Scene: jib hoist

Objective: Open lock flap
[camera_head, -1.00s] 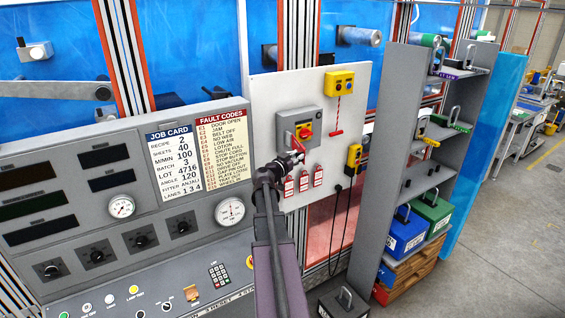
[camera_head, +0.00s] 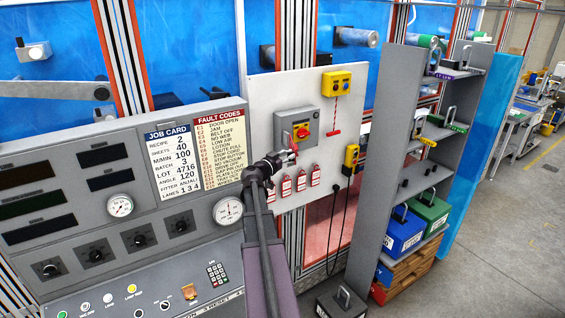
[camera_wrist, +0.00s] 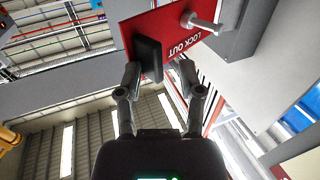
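A grey switch box (camera_head: 296,128) with a red and yellow rotary switch (camera_head: 303,131) is mounted on the pale panel. In the wrist view, a red plate (camera_wrist: 190,25) reads LOCK OUT upside down. It carries a dark tab (camera_wrist: 150,55) and a metal pin (camera_wrist: 200,23). My gripper (camera_wrist: 160,72) is open, its fingertips apart around the lower end of the tab. The tab lies close to the left finger, and a gap shows towards the right finger; contact is unclear. In the head view, my gripper (camera_head: 287,158) is just below the switch box and hides part of that area.
Several red tags (camera_head: 301,181) hang on the panel beneath. A yellow pendant (camera_head: 351,158) with a black cable hangs to the right, and a yellow button box (camera_head: 337,82) is above. A grey shelf (camera_head: 395,150) stands further right. A gauge (camera_head: 228,211) is left of my arm.

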